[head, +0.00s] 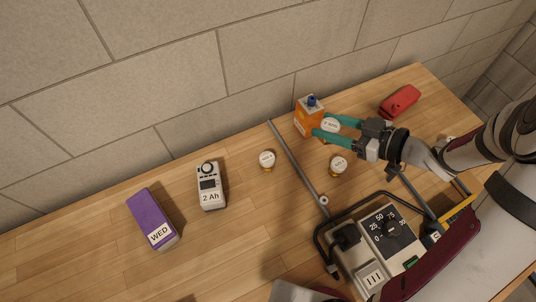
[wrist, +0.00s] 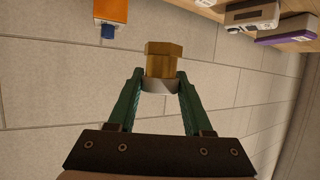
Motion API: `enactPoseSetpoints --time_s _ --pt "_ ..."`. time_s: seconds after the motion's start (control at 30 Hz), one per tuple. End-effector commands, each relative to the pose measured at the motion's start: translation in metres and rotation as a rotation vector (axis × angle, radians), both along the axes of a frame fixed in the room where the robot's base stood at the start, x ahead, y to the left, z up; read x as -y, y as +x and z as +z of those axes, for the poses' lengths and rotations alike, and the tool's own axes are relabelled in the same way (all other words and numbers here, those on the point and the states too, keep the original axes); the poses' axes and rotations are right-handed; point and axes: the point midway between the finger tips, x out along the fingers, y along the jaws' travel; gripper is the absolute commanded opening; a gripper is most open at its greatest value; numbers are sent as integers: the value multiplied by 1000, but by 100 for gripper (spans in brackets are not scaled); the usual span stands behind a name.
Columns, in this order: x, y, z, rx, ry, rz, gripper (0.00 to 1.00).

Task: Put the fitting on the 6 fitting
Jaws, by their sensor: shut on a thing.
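My gripper (head: 322,126) is shut on a brass fitting with a white labelled top (head: 331,125), held near the orange container. In the wrist view, the fitting's brass hex body (wrist: 164,60) projects beyond the teal fingertips (wrist: 160,82), with its pale end between them. Two other brass fittings with white labelled tops are on the table: a left fitting (head: 267,160) and a right fitting (head: 339,165). Their labels are too small to read surely, so I cannot tell which is the 6 fitting.
An orange container with a blue cap (head: 303,122) stands close to my gripper. A red case (head: 400,101), a grey meter (head: 210,187), a purple box (head: 152,218) and a dial unit (head: 378,245) are around. The left table is mostly clear.

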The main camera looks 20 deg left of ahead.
Motion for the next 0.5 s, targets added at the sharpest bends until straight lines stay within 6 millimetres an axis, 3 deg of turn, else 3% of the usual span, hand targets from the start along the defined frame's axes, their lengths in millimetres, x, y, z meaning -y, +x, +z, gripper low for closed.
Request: enactPoseSetpoints --time_s 0.17,0.5 --pt "-20 -28 2 -8 10 87 0" --pt "-115 -35 -55 -9 7 93 0"
